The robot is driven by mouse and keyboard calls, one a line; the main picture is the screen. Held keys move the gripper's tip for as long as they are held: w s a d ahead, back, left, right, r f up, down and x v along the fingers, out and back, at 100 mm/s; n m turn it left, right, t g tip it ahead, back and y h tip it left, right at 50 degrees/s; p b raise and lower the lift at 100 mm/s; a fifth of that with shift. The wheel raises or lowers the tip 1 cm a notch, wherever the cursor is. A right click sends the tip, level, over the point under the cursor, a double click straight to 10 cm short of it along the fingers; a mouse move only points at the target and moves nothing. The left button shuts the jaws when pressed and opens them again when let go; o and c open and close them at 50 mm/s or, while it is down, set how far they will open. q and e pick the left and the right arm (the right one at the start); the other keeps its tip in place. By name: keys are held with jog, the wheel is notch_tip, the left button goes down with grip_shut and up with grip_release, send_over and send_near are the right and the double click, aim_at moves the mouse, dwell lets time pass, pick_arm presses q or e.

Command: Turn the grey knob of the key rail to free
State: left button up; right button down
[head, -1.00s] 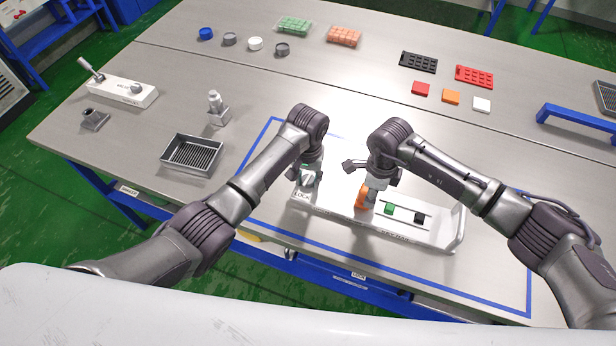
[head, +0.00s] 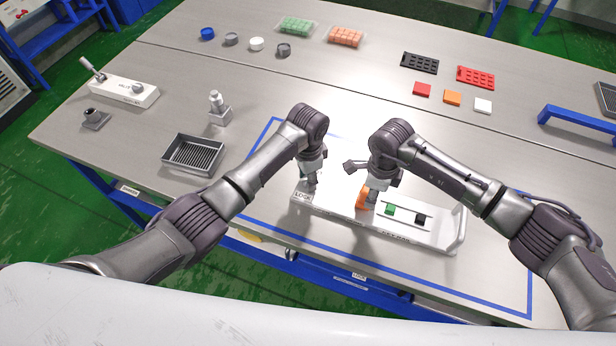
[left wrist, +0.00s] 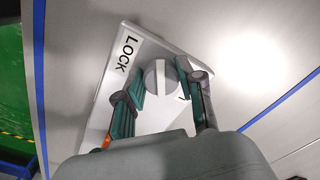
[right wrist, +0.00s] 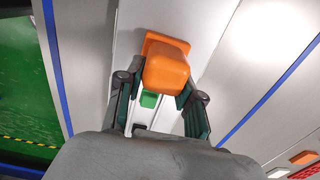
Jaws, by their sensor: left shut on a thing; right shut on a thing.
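The white key rail (head: 330,211) lies on the table with a LOCK label (head: 303,197) at its left end. Its grey knob (left wrist: 158,82) shows in the left wrist view, round with a raised bar. My left gripper (left wrist: 160,76) is shut on the knob, with one finger on either side. In the head view my left gripper (head: 311,180) hides most of the knob. My right gripper (right wrist: 157,85) is shut on an orange block (right wrist: 167,68) on the rail. The orange block also shows in the head view (head: 362,198).
A green square (head: 390,210) and a black square (head: 420,218) sit on the rail right of the orange block. A grey tray (head: 193,154) stands left of the rail. Blue tape outlines the area around the rail.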

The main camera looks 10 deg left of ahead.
pick_arm(q)
jog(key=m, duration=0.5)
jog(key=shift+w+m, duration=0.15)
jog(key=shift+m, duration=0.55)
jog(key=o, duration=1.1)
jog(key=shift+o, duration=0.2)
notch_tip(320, 180, up, 12)
